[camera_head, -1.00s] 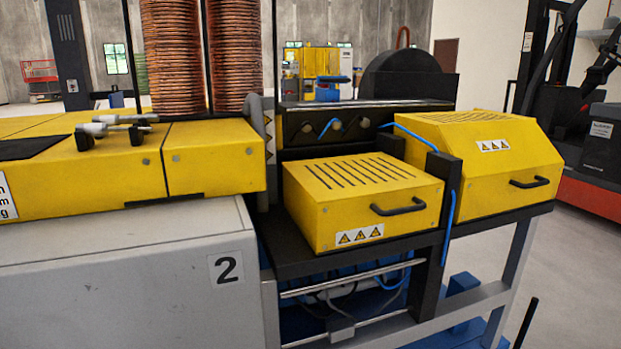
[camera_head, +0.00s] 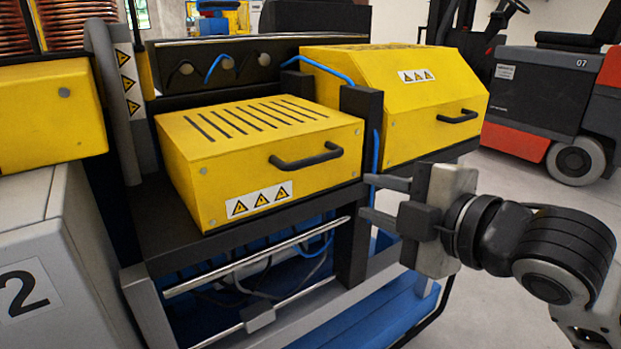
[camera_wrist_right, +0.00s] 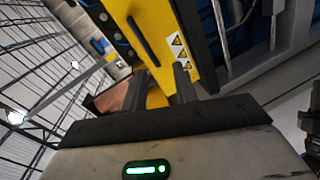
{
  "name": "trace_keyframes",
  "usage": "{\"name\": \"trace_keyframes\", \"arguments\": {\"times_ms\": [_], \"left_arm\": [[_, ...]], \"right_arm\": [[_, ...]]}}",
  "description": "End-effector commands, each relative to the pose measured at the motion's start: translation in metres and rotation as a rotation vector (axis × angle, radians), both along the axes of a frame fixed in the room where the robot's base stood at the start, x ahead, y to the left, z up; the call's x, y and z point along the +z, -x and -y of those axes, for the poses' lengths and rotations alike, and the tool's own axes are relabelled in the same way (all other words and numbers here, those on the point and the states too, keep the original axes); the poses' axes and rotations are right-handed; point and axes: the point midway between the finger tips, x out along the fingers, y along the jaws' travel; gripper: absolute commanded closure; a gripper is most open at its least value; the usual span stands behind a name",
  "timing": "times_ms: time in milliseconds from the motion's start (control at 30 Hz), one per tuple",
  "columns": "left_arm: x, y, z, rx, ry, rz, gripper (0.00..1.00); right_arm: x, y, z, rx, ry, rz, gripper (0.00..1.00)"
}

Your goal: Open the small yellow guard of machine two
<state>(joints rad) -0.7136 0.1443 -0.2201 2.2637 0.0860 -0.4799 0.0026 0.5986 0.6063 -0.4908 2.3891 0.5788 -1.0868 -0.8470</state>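The small yellow guard (camera_head: 258,150) of machine two is a slotted yellow box with a black handle (camera_head: 306,157) on its front face and a warning label below. It is lowered on the black frame. My right gripper (camera_head: 367,198) is to the right of the handle and lower, apart from it, with its two fingers spread and nothing between them. In the right wrist view the gripper's fingers (camera_wrist_right: 160,90) are apart, with the yellow guard (camera_wrist_right: 160,38) beyond them. My left gripper is not in view.
A larger yellow guard (camera_head: 405,95) with its own handle stands behind to the right. A black post (camera_head: 358,150) and a blue hose stand between the two guards. A grey cabinet (camera_head: 50,255) marked 2 is at the left. A forklift (camera_head: 545,100) is at the back right.

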Motion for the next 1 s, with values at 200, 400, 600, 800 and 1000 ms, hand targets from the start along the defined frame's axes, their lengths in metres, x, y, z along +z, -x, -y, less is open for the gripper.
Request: {"name": "trace_keyframes", "arguments": {"times_ms": [200, 400, 600, 800, 1000], "left_arm": [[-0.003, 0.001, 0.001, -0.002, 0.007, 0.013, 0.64], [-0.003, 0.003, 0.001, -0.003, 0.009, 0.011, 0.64], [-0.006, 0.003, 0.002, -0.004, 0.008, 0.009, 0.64], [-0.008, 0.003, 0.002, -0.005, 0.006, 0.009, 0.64], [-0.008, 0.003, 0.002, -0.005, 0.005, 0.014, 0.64]], "right_arm": [[0.027, 0.009, 0.004, 0.038, 0.201, 0.146, 0.71], [0.027, -0.003, -0.006, 0.042, 0.218, 0.159, 0.71], [0.018, -0.035, -0.03, 0.043, 0.216, 0.158, 0.71], [0.009, -0.07, -0.055, 0.042, 0.216, 0.157, 0.71], [0.002, -0.098, -0.076, 0.041, 0.217, 0.159, 0.71]]}}
